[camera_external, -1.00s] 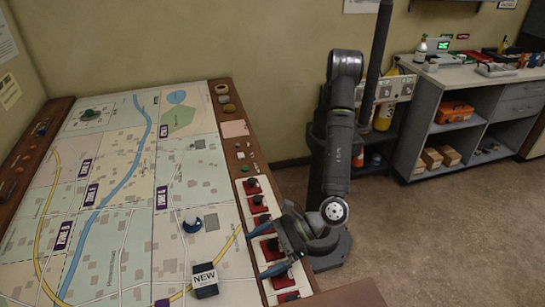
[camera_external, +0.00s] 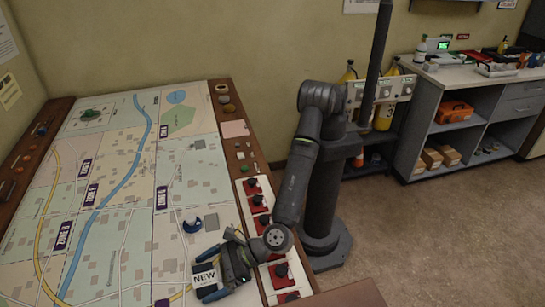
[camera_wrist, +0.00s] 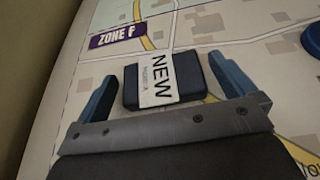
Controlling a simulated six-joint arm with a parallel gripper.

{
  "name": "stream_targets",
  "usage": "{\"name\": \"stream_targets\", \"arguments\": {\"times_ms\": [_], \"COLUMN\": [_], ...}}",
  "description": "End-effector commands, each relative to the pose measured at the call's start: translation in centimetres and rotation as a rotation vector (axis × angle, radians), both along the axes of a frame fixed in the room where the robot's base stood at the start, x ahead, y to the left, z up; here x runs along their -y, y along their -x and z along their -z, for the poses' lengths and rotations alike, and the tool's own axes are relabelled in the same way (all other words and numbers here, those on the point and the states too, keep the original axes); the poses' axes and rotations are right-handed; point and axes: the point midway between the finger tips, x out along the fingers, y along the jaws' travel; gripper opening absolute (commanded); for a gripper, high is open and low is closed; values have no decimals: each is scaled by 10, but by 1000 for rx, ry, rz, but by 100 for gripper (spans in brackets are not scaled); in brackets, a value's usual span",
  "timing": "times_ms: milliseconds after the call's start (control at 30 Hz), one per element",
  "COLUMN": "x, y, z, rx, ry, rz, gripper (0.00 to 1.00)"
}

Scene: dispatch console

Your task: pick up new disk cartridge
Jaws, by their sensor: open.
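The new disk cartridge (camera_external: 206,281) is a dark blue block with a white label reading "NEW". It lies on the map table (camera_external: 120,270) near its front right. It also shows in the wrist view (camera_wrist: 192,82), lying between the fingers. My gripper (camera_wrist: 172,88) is open, with one blue finger on each side of the cartridge and a visible gap at each side. In the external view my gripper (camera_external: 222,268) is low over the map at the cartridge and hides part of it. I cannot tell whether a finger touches it.
A row of red switches with black knobs (camera_external: 262,222) runs along the table's right side, under my arm. The map to the left of the cartridge is mostly clear.

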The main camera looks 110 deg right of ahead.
Motion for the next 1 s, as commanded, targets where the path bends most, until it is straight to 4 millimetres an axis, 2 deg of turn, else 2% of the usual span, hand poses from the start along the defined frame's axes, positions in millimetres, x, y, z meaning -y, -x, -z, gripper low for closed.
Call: {"name": "stream_targets", "arguments": {"times_ms": [100,367,600,867,1000], "x": [0,-1,-1,-1,-1], "y": [-10,-12,-12,-12,-12], "z": [5,5,5,3,-6], "rx": [0,1,1,1,3], "ry": [0,1,0,0,-2], "rz": [1,0,0,0,0], "gripper": [100,100,55,55,55]}}
